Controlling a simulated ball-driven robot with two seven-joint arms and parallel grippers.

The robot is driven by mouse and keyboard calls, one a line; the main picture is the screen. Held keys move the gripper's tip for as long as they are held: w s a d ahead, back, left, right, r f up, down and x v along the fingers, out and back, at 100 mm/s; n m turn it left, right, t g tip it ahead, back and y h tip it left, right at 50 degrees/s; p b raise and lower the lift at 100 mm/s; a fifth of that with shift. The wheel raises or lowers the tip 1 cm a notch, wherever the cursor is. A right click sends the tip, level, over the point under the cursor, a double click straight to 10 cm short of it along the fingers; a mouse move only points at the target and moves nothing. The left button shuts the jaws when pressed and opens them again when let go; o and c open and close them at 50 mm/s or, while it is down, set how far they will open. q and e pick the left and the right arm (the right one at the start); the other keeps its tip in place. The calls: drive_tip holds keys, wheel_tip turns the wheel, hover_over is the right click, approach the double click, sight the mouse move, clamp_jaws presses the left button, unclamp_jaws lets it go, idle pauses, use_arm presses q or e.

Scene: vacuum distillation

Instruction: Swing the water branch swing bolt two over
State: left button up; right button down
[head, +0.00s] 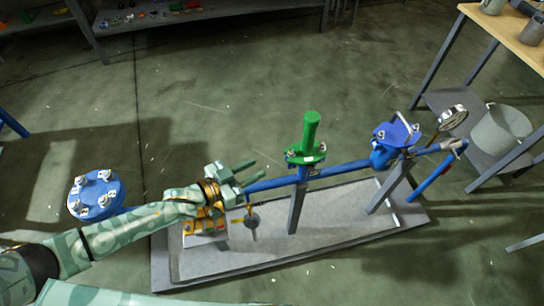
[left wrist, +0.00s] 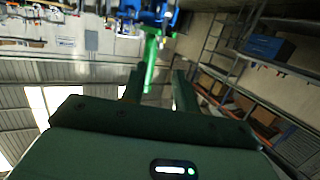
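A blue pipe run (head: 340,168) carries a blue flanged fitting (head: 397,133) with small metal bolts at its right part. A round blue cover (head: 95,195) with several metal bolts around its rim stands at the left. I cannot tell which bolt is swing bolt two. My left gripper (head: 256,171) is over the pipe's left part, left of the green-handled valve (head: 311,132), its two fingers apart with nothing between them. In the left wrist view the fingers (left wrist: 158,88) are also apart; blue parts (left wrist: 145,14) and a green post (left wrist: 150,62) show beyond them. My right gripper is not in view.
The pipe stands on grey posts on a low grey tray (head: 330,235). A pressure gauge (head: 452,117) sits at the pipe's right end. A yellow-orange part (head: 203,226) is under my left wrist. A bench with a bucket (head: 502,133) stands at right. Open floor lies behind.

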use_arm(q)
drive_tip(key=v, duration=0.4)
drive_tip(key=shift+s+a+p, duration=0.3)
